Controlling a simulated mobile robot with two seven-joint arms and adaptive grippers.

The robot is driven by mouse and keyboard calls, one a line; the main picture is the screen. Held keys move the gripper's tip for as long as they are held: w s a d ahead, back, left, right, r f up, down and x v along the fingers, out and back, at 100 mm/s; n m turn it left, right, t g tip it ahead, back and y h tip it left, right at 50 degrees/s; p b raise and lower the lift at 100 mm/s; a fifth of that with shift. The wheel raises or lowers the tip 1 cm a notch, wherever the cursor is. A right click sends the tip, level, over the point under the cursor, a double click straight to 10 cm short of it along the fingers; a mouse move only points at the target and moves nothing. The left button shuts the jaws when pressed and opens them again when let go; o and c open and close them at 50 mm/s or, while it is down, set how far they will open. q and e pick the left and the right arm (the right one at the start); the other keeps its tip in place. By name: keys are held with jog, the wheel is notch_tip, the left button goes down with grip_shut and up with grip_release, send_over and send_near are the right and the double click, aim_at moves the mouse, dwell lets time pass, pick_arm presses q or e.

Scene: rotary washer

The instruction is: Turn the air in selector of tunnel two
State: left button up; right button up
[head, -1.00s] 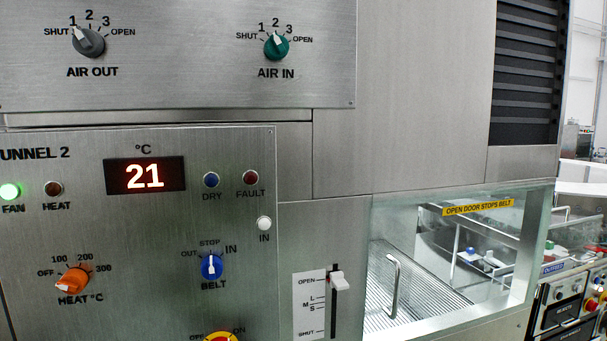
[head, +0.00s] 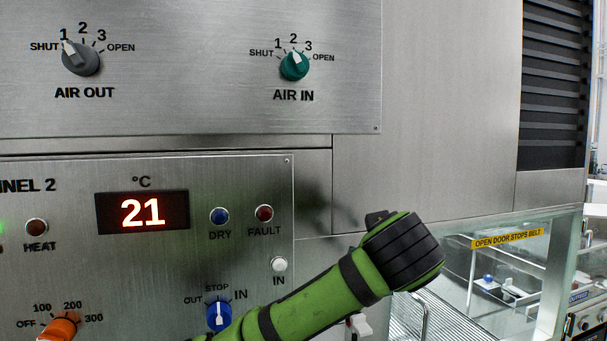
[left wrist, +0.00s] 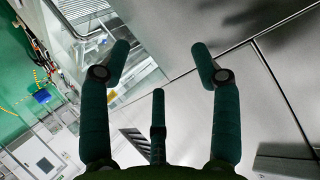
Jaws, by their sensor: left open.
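The green AIR IN selector (head: 294,66) is on the upper steel panel in the head view, its white pointer up at about 2. The scale around it reads SHUT, 1, 2, 3, OPEN. My green arm rises from the bottom of the head view, its black end below and right of the selector, clear of it. No fingers show there. In the left wrist view my left gripper (left wrist: 160,62) is open and empty, its dark green fingers spread before bare steel panels. The selector is not visible in that view.
The grey AIR OUT selector (head: 82,58) points near 1 at the left. Below are the temperature display (head: 142,212) reading 21, the blue BELT knob (head: 218,316) and the orange HEAT knob (head: 62,326). A glass door with a yellow label (head: 507,239) is at the right.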

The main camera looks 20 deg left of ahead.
pick_arm(q)
jog(key=s+a+r+n+t+y, duration=0.1)
jog(key=s+a+r+n+y, duration=0.1)
jog(key=r, duration=0.7)
jog(key=s+a+r+n+t+y, duration=0.1)
jog(key=a+r+y, duration=0.1)
jog(key=r, duration=0.7)
jog(key=n+y, duration=0.4)
jog(key=n, duration=0.1)
send_near(300, 65)
jog(key=x, duration=0.3)
jog(key=shift+t, duration=0.3)
jog(key=p+x, duration=0.5)
jog(key=x, duration=0.1)
jog(key=shift+a, duration=0.3)
jog(key=shift+w+a+f+p, duration=0.1)
jog(key=shift+w+p, duration=0.2)
jog(key=c, duration=1.2)
